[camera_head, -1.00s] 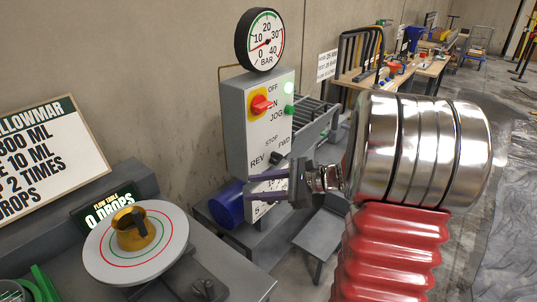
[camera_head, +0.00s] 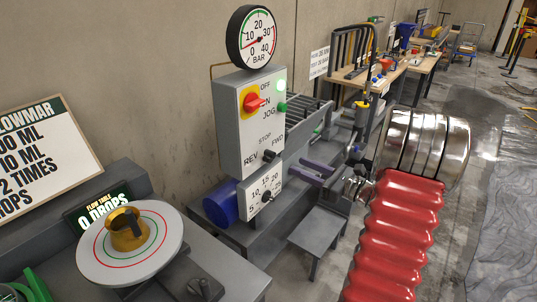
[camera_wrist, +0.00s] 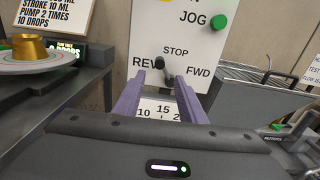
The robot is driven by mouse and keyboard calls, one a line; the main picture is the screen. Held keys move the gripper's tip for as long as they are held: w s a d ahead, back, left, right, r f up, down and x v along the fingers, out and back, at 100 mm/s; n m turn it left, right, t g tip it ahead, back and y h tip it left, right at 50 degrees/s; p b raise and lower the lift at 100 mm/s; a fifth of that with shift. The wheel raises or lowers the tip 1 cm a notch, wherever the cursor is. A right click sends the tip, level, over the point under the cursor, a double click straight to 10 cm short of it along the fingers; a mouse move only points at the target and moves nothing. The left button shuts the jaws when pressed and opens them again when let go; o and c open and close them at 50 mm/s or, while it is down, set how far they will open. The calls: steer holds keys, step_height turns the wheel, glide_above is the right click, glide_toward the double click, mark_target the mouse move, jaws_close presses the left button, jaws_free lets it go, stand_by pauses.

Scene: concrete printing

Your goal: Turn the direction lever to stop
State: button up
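The direction lever (camera_head: 269,156) is a short black handle on the grey control panel (camera_head: 233,150), below the STOP label and between REV and FWD. In the wrist view the lever (camera_wrist: 159,64) has its dark knob just right of REV and below left of STOP; its exact angle is hard to tell. My gripper (camera_head: 298,168) has two purple fingers, spread apart and empty, to the right of the panel in the head view. In the wrist view my gripper (camera_wrist: 162,78) faces the panel, with the lever appearing between the fingertips. A gap separates them from the panel.
Above the lever are a red and yellow rotary switch (camera_head: 253,103), a green JOG button (camera_head: 282,107) and a pressure gauge (camera_head: 250,38). A numbered dial (camera_head: 266,194) is below. A flow table (camera_head: 130,243) stands left; a grey stool (camera_head: 317,230) stands below my gripper.

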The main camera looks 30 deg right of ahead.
mark_target(274, 156)
steer(key=x, duration=1.3)
steer(key=shift+w+a, duration=0.15)
steer(key=shift+w, duration=0.2)
jaws_close()
steer(key=shift+f, duration=0.1)
